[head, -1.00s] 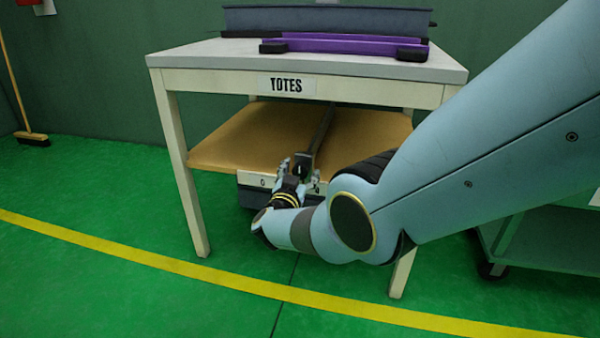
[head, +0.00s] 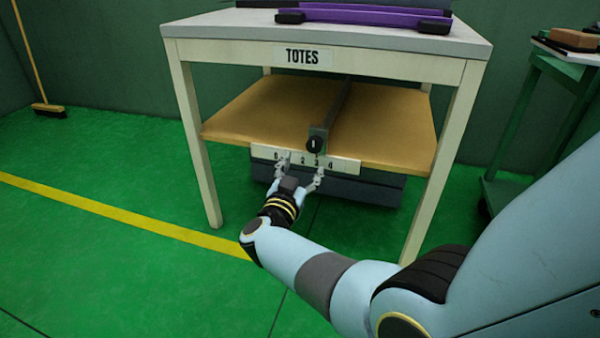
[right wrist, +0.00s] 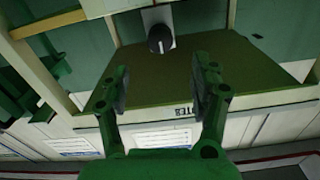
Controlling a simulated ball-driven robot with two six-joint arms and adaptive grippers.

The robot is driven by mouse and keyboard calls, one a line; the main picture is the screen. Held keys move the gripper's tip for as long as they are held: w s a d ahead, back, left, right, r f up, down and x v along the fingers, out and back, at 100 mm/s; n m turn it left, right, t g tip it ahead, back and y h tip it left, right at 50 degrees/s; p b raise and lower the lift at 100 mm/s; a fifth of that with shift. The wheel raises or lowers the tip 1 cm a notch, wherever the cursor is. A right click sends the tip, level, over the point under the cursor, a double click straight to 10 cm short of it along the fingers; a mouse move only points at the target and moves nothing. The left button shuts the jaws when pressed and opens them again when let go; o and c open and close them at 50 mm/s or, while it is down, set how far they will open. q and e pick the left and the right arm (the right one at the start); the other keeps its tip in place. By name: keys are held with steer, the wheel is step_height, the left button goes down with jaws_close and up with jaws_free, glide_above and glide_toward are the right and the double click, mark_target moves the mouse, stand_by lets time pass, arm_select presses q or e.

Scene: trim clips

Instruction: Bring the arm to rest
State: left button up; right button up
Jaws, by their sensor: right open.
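My right arm reaches in from the right in the head view. Its gripper (head: 301,169) is open and empty, in front of the numbered white strip (head: 342,164) on the shelf's front edge. A black knob (head: 315,145) on a grey rail sits above the gripper, apart from the fingers. In the right wrist view the open fingers (right wrist: 162,77) have nothing between them. My left gripper is not in view.
The TOTES table (head: 398,65) carries a purple-edged tote (head: 365,15) on top and has a tan lower shelf (head: 385,120). A dark grey bin (head: 375,188) hangs under the shelf. A green cart (head: 520,130) stands at right.

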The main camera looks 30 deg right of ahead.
steer(key=shift+s+a, duration=0.4)
